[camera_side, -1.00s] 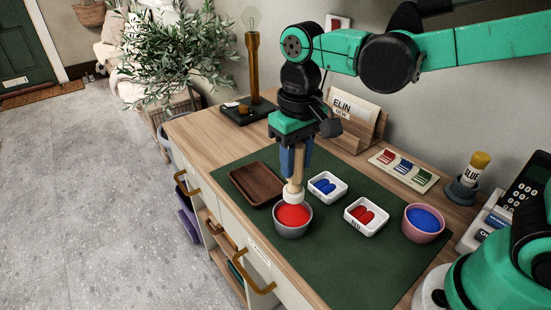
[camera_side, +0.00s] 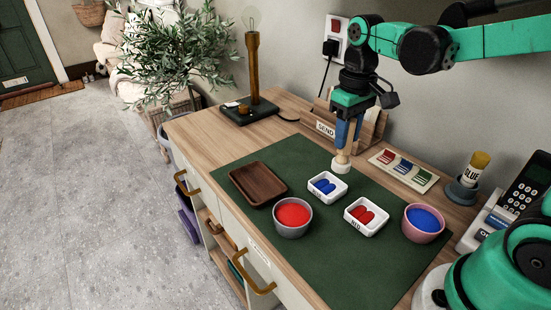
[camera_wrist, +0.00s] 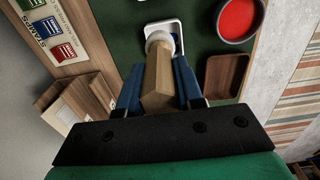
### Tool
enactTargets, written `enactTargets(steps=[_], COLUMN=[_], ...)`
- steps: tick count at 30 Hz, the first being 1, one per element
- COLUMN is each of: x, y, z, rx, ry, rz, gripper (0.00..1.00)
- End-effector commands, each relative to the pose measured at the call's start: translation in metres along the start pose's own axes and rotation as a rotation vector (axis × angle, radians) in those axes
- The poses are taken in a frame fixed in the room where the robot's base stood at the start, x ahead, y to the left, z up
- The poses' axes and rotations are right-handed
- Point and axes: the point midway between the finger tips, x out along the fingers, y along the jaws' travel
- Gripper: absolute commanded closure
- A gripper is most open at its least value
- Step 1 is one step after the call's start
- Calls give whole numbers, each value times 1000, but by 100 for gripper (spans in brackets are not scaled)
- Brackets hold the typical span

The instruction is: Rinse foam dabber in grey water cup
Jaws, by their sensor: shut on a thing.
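My gripper (camera_side: 347,133) is shut on the wooden handle of the foam dabber (camera_side: 341,164). It holds the dabber nearly upright, foam end down, above the back of the green mat. The white foam shows no clear colour in the side view. In the wrist view the dabber (camera_wrist: 158,80) sits between my blue fingers, its foam overlapping a white dish. The grey cup (camera_side: 292,229) stands at the mat's front and holds red liquid; it also shows in the wrist view (camera_wrist: 222,32). A pink cup (camera_side: 440,232) with blue liquid stands at the right.
White dishes with blue pieces (camera_side: 341,195) and red pieces (camera_side: 381,226) lie mid-mat. A brown wooden tray (camera_side: 236,178) is left of the grey cup. A stamp card (camera_side: 427,184), a letter rack (camera_side: 374,137) and a glue bottle (camera_side: 475,167) line the back.

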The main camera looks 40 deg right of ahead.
Motion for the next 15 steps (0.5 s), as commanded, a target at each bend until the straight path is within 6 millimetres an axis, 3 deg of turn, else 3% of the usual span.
enactTargets(steps=[4,15], x=[0,0], y=[11,11], z=[0,0], rx=[1,-1], ry=[0,0], rz=[0,0], gripper=[100,100])
